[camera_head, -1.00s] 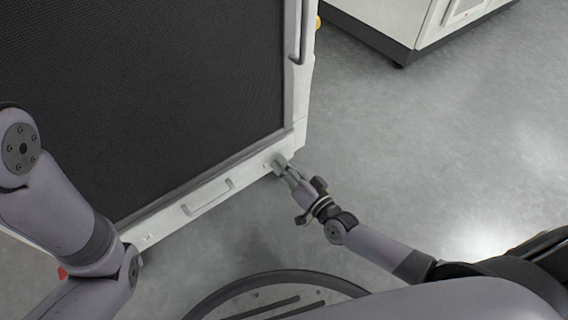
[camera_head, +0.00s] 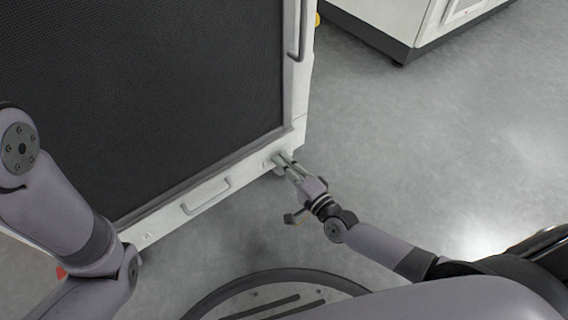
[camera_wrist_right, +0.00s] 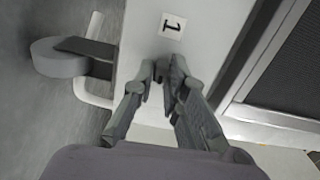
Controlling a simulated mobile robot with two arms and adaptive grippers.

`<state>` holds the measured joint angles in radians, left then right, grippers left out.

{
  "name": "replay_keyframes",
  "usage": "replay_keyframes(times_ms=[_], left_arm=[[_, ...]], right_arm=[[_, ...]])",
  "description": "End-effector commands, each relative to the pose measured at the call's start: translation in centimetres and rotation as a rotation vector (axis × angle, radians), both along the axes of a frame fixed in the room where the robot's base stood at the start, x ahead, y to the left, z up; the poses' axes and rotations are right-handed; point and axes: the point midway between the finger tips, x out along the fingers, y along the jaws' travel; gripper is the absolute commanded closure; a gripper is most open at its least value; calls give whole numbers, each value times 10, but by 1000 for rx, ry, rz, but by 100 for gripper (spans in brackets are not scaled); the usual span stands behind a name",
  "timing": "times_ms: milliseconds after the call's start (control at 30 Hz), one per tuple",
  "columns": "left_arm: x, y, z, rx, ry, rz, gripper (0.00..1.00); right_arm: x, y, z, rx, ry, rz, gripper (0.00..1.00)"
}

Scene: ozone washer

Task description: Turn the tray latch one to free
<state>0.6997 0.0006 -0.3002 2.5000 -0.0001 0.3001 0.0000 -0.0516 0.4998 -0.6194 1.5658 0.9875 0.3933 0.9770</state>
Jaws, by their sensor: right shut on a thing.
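The white tray front (camera_head: 165,225) runs along the bottom of the dark-panelled washer, with a bar handle (camera_head: 207,195) at its middle. My right gripper (camera_head: 281,160) is at the tray front's right end. In the right wrist view, the gripper (camera_wrist_right: 162,72) has its fingertips close together against the white face, just beside a label marked "1" (camera_wrist_right: 172,26). It is shut on tray latch one, which the fingers mostly hide; its exact angle cannot be read. My left arm comes in at the left, but its gripper is out of frame.
The washer's dark mesh panel (camera_head: 150,90) rises above the tray, with a vertical handle (camera_head: 299,30) at its right edge. Another white cabinet (camera_head: 385,25) stands at the top right. Grey floor (camera_head: 440,140) to the right is clear.

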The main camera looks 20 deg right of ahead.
Motion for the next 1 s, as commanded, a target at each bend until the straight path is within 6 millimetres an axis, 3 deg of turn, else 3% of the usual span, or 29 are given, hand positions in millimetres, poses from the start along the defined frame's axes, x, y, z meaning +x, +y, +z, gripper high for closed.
replay_keyframes(times_ms=[633, 667, 900, 1000], left_arm=[[0, 0, -1, 0, 0, 0, 60], [0, 0, -1, 0, 0, 0, 60], [0, 0, -1, 0, 0, 0, 60], [0, 0, -1, 0, 0, 0, 60]], right_arm=[[0, -1, -1, 45, 19, -1, 100], [0, -1, -1, 45, 19, -1, 86], [0, 0, -1, 45, 17, 0, 70], [0, 0, -1, 45, 17, 0, 68]])
